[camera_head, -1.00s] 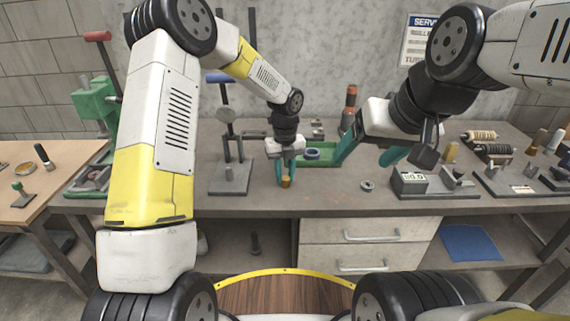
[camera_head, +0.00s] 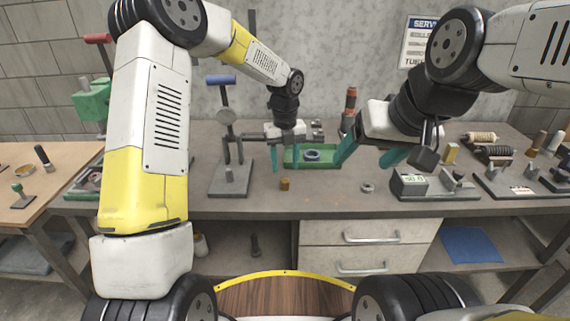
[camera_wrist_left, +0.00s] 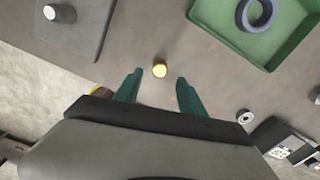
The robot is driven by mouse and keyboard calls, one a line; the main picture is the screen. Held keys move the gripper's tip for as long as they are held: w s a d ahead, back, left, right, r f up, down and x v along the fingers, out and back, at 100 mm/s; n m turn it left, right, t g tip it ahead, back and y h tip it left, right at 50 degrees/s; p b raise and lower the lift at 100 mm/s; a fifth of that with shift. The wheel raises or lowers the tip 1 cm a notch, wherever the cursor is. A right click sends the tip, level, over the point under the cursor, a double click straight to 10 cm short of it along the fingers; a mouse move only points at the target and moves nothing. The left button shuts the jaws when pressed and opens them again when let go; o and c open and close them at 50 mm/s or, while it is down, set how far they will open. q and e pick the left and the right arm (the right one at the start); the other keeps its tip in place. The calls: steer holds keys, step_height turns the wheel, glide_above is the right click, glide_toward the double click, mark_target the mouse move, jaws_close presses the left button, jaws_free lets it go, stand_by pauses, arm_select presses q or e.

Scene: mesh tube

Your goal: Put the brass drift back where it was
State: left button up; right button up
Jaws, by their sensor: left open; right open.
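The brass drift (camera_head: 285,184) is a small brass-coloured piece standing on the grey bench top near its front edge. In the left wrist view the brass drift (camera_wrist_left: 160,71) shows as a round bright top between and a little beyond the fingertips. My left gripper (camera_head: 289,158) is open and empty, above and behind the brass drift, apart from it. Its teal fingers (camera_wrist_left: 158,82) are spread wide in the left wrist view. My right gripper (camera_head: 366,155) is open and empty, held above the bench to the right.
A green tray (camera_head: 325,164) with a dark ring (camera_head: 312,155) lies behind the drift. An arbor press with a grey base (camera_head: 231,180) stands left. A small metal ring (camera_head: 367,188) and a gauge box (camera_head: 409,185) are right. The bench front around the drift is mostly clear.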

mark_target(285, 179)
arm_select(q)
steer(key=s+a+r+n+t, duration=0.1)
steer(key=s+a+r+n, duration=0.25)
steer(key=r, duration=0.35)
steer(key=s+a+r+n+t, duration=0.1)
steer(key=s+a+r+n, duration=0.15)
steer(key=r+n, duration=0.35)
steer(key=s+a+r+n+t+h, duration=0.1)
steer(key=s+a+r+n+t, duration=0.1)
steer(key=s+n, duration=0.8)
steer(key=s+a+r+n+t+h, duration=0.1)
steer(key=s+a+r+n, duration=0.3)
steer(key=s+n, duration=0.6)
steer(key=shift+s+a+r+n+t, duration=0.15)
steer(key=shift+s+a+n+t, duration=0.35)
steer(key=shift+a+n, duration=0.8)
steer(key=shift+w+d, duration=0.15)
steer(key=shift+d, duration=0.05)
